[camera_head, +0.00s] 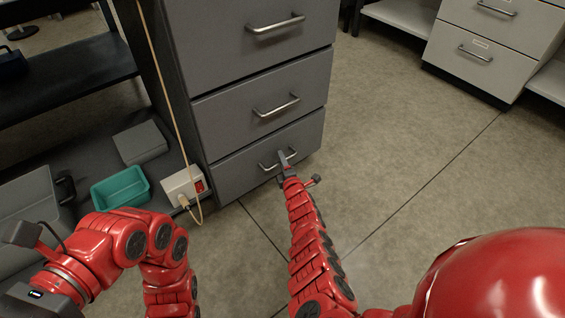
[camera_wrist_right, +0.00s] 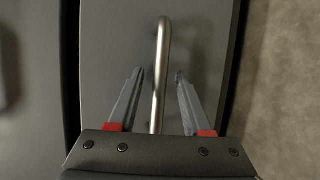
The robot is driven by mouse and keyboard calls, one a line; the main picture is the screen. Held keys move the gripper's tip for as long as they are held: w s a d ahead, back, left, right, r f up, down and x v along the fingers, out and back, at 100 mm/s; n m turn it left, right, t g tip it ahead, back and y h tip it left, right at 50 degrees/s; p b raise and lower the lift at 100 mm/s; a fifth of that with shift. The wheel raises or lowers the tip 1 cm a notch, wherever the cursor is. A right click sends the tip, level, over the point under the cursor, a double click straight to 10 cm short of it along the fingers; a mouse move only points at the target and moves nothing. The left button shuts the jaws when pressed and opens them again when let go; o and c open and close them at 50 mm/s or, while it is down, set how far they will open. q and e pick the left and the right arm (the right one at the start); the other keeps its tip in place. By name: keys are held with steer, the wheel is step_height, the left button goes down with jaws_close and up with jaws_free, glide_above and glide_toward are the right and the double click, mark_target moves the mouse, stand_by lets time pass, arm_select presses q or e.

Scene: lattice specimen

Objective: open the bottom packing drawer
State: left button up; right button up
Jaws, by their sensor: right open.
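The bottom packing drawer (camera_head: 240,172) is the lowest grey drawer of the cabinet in the head view, and its front looks flush with the cabinet. Its metal bar handle (camera_head: 268,166) also shows in the right wrist view (camera_wrist_right: 161,60). My right gripper (camera_head: 284,163) is at this handle. In the right wrist view my right gripper (camera_wrist_right: 158,75) is open, with one finger on each side of the bar and a gap on both sides. My left arm is at the lower left of the head view, and its fingers cannot be made out clearly.
Two more closed grey drawers, a middle one (camera_head: 225,112) and an upper one (camera_head: 215,40), sit above. On the left, a low shelf holds a teal bin (camera_head: 121,188), a grey box (camera_head: 140,142) and a white power box with a red switch (camera_head: 184,184). Floor (camera_head: 400,150) to the right is clear.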

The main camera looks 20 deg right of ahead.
jaws_close()
stand_by(1.3)
